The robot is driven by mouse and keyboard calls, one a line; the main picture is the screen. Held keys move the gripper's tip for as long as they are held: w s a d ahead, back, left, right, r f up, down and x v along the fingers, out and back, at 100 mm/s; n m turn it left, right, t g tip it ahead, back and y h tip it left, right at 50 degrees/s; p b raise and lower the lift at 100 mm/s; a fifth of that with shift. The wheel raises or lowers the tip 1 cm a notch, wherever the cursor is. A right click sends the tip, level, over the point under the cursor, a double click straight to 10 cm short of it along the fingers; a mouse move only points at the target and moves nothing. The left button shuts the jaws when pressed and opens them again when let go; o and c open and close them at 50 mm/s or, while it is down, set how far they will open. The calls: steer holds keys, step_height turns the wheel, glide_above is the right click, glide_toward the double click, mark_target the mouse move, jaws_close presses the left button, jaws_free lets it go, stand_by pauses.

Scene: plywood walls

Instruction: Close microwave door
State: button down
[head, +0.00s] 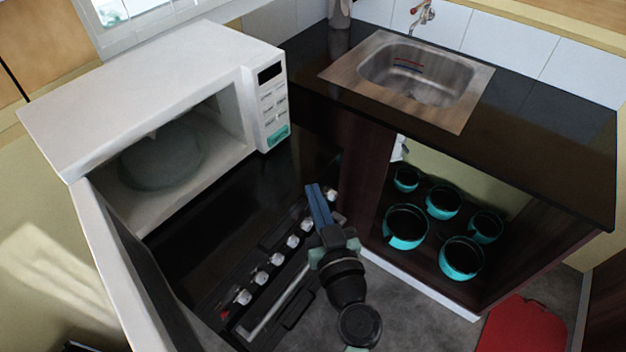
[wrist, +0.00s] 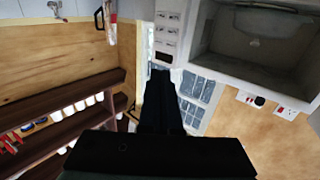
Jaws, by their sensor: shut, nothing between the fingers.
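The white microwave (head: 150,80) stands at the left in the head view, its cavity showing a round plate (head: 162,158). Its door (head: 103,255) is wide open, swung out from the left side toward the lower left, with the dark inner face toward the stove. My gripper (head: 314,188) is shut and empty over the right end of the stove front, to the right of the door and apart from it. In the wrist view my gripper (wrist: 161,76) points up beside the microwave's control panel (wrist: 170,28), with the open cavity (wrist: 262,42) to the right.
A black stove with several knobs (head: 275,259) lies below the microwave. A dark counter with a steel sink (head: 415,75) is at the right, above an open shelf with several teal pots (head: 405,228). A red mat (head: 523,325) lies on the floor.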

steer(key=shift+x, duration=1)
stand_by(1.2)
